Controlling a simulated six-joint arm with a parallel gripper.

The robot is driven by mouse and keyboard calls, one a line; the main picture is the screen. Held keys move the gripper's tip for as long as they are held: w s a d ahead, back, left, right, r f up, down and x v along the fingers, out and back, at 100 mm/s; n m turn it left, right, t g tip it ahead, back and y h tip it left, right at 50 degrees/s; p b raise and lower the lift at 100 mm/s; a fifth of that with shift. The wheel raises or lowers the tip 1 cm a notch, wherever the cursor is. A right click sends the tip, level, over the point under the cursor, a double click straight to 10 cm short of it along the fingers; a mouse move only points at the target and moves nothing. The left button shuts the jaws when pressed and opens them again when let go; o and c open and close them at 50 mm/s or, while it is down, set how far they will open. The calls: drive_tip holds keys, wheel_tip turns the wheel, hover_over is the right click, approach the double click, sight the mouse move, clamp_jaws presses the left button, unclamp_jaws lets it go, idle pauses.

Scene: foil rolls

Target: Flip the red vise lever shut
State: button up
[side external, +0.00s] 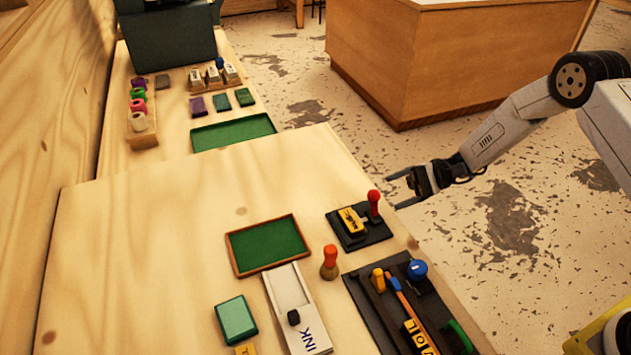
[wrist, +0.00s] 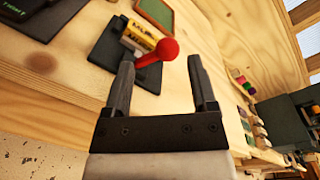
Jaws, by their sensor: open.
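The vise is a black base plate (side external: 373,237) with a yellow block (side external: 352,220) on it, near the table's right edge. Its red lever (side external: 374,203) stands roughly upright beside the block in the side view. In the wrist view the red knob (wrist: 168,49) appears between and just beyond the fingertips, with the yellow block (wrist: 138,36) behind it. My gripper (side external: 394,190) is open and empty, past the table's edge on the vise's far side. It also shows in the wrist view (wrist: 161,65), apart from the lever as far as I can tell.
A green-lined tray (side external: 268,246), an orange-topped stamp (side external: 329,262), a white ink box (side external: 290,290) and a black tool tray (side external: 395,300) lie around the vise. Colored rolls (side external: 138,105) stand on the farther table. The table's left part is clear.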

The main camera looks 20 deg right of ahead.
sight(369, 198)
drive_tip(key=shift+w+d+f+t+y, duration=0.15)
drive_tip(key=shift+w+t+y, duration=0.15)
drive_tip(key=shift+w+y, duration=0.15)
drive_tip(key=shift+a, duration=3.9)
